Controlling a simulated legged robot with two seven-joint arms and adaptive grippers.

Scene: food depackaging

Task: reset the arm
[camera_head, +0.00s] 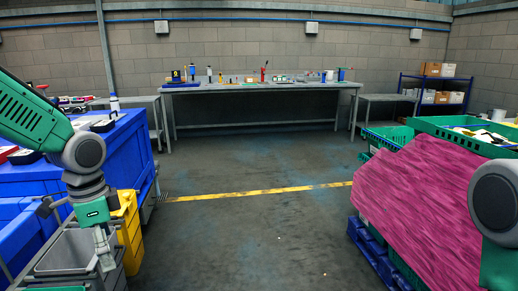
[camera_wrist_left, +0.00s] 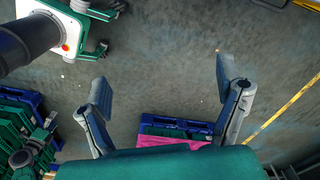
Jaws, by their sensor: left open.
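My left arm comes in from the left in the head view. My left gripper (camera_head: 104,250) hangs low at the left, over or beside a grey bin (camera_head: 72,252). In the left wrist view my left gripper (camera_wrist_left: 165,90) has its two fingers wide apart with nothing between them, only floor beyond. My right arm shows at the right edge of the head view in front of a pink sheet (camera_head: 425,205); its gripper is out of the picture.
Blue containers (camera_head: 85,165) stand at the left, with a yellow bin (camera_head: 130,230) beside them. Green crates (camera_head: 450,125) stand at the right by the pink sheet. A long workbench (camera_head: 255,90) with tools stands at the back wall. The middle floor with a yellow line (camera_head: 255,192) is clear.

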